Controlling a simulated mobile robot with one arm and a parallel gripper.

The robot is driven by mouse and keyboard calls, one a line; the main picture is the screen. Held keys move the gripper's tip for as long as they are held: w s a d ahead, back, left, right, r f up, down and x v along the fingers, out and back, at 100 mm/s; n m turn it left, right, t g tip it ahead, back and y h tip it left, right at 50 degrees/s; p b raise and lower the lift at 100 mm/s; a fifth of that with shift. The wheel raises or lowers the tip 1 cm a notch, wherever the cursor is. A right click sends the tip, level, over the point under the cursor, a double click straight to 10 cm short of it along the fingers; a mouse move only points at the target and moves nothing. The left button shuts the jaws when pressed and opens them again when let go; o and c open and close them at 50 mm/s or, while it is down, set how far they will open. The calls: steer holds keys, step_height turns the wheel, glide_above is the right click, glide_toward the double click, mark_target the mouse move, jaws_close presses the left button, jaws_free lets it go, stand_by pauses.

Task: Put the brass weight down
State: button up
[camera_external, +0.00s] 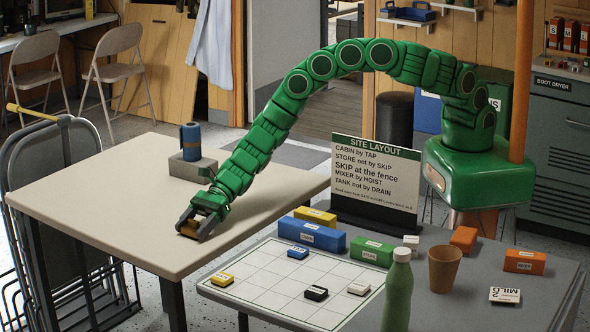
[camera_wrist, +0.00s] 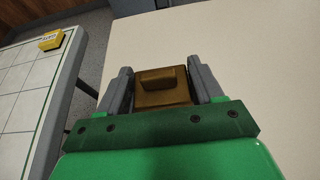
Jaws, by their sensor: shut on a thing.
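The brass weight (camera_wrist: 160,88) is a brown-gold block with a raised grip on top. It sits between the two grey fingers of my gripper (camera_wrist: 164,90) in the wrist view. In the external view my gripper (camera_external: 199,224) is low over the near right part of the beige table (camera_external: 110,215), shut on the brass weight (camera_external: 188,229). The weight is partly hidden there by the fingers. I cannot tell whether its underside touches the tabletop.
A blue cylinder (camera_external: 190,141) stands on a grey block (camera_external: 187,168) at the table's back. A gap separates this table from the grey table with the white grid board (camera_external: 262,277), coloured blocks, green bottle (camera_external: 398,292) and cup (camera_external: 443,268). The left tabletop is clear.

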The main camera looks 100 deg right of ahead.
steer(key=o, duration=1.4)
steer(key=shift+s+d+r, duration=0.25)
steer(key=shift+d, duration=0.1)
steer(key=v, duration=0.9)
steer(key=shift+s+d+r, duration=0.1)
steer(key=shift+r, duration=0.05)
steer(key=shift+v, duration=0.9)
